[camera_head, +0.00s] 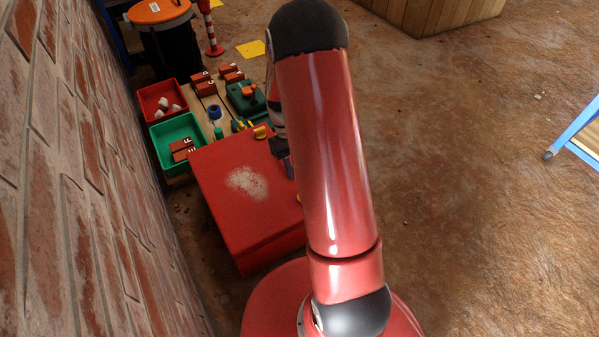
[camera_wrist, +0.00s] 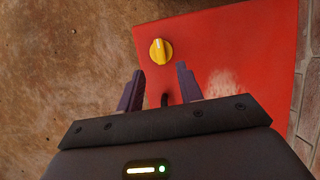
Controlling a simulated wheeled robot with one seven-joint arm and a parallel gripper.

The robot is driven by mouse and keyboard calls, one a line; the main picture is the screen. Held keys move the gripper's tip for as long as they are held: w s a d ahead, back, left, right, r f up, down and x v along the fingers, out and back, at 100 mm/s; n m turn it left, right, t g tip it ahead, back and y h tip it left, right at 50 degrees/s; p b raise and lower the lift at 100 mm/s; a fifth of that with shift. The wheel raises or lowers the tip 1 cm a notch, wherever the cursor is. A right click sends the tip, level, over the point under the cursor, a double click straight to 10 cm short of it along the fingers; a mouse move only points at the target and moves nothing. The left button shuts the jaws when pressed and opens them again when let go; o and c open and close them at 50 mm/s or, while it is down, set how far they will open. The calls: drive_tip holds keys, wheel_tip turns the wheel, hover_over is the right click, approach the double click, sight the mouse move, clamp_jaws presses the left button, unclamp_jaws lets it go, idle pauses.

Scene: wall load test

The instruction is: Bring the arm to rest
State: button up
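My gripper (camera_wrist: 160,92) shows in the wrist view with its two dark purple fingers apart and nothing between them. It is above the red box (camera_wrist: 230,50), near a yellow knob (camera_wrist: 161,52) with a pale line on it. In the head view my red arm crosses the middle of the picture and hides most of the gripper.
A brick wall (camera_head: 75,190) runs along the left. Beyond the box are a red bin (camera_head: 150,112) with whitish pieces, a green bin (camera_head: 158,150) with brick-coloured blocks, and a green case (camera_head: 240,103). A blue frame (camera_head: 575,130) stands at right. The floor (camera_head: 470,150) between is clear.

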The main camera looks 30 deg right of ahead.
idle(0.4)
drive_tip(key=s+a+r+t+p, duration=0.1)
drive_tip(key=s+a+r+t, duration=0.15)
drive_tip(key=r, duration=0.75)
drive_tip(key=s+a+r+t+p, duration=0.2)
drive_tip(key=a+r, duration=0.1)
drive_tip(key=r, duration=0.7)
drive_tip(key=s+a+r+t+p, duration=0.2)
drive_tip(key=s+a+r+t, duration=0.3)
drive_tip(key=s+r, duration=0.7)
drive_tip(key=shift+s+a+m, duration=0.3)
drive_tip(key=shift+s+a, duration=0.15)
drive_tip(key=shift+a, duration=0.15)
drive_tip(key=shift+w+t, duration=0.1)
drive_tip(key=shift+t, duration=0.15)
